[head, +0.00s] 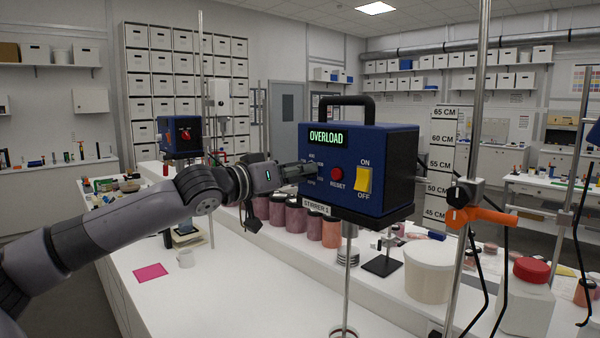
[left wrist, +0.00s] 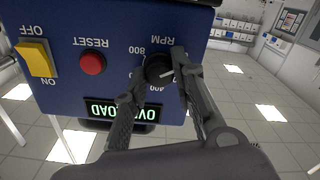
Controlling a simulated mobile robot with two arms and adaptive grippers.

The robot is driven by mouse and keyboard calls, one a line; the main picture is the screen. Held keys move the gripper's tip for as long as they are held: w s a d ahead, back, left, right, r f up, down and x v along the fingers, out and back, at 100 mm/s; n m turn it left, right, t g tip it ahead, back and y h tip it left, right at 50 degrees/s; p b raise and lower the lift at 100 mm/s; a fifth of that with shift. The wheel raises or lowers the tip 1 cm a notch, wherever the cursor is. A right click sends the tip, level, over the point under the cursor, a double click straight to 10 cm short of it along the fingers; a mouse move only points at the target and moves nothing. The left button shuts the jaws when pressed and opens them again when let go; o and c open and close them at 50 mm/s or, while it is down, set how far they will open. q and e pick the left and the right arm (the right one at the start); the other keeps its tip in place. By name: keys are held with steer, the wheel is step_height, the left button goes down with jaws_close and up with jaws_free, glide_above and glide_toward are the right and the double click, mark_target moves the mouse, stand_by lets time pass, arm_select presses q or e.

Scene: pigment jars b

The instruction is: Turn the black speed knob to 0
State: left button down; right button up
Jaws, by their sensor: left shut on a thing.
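The blue stirrer box (head: 345,145) hangs on a stand, its display (head: 326,136) reading OVERLOAD in green. The black speed knob (left wrist: 158,68) sits on its front under the letters RPM, in the upside-down left wrist view. My left gripper (head: 298,174) reaches the panel from the left and hides the knob in the head view. In the left wrist view its two fingers (left wrist: 158,72) are shut on the knob, one on each side. A short pale pointer line shows on the knob; the number it faces is hard to read. My right gripper is not in view.
A red RESET button (head: 336,174) and yellow ON/OFF switch (head: 363,179) sit right of the knob. A metal rod (head: 347,270) hangs below the box. An orange clamp handle (head: 485,216) sticks out at right.

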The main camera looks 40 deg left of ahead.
arm_select(q)
steer(key=shift+r, duration=0.15)
steer(key=c, duration=1.3)
jaws_free()
steer(key=shift+s, duration=0.1)
steer(key=s, duration=0.8)
steer(key=s+a, duration=0.1)
steer(key=s, duration=0.3)
steer(key=shift+w, duration=0.1)
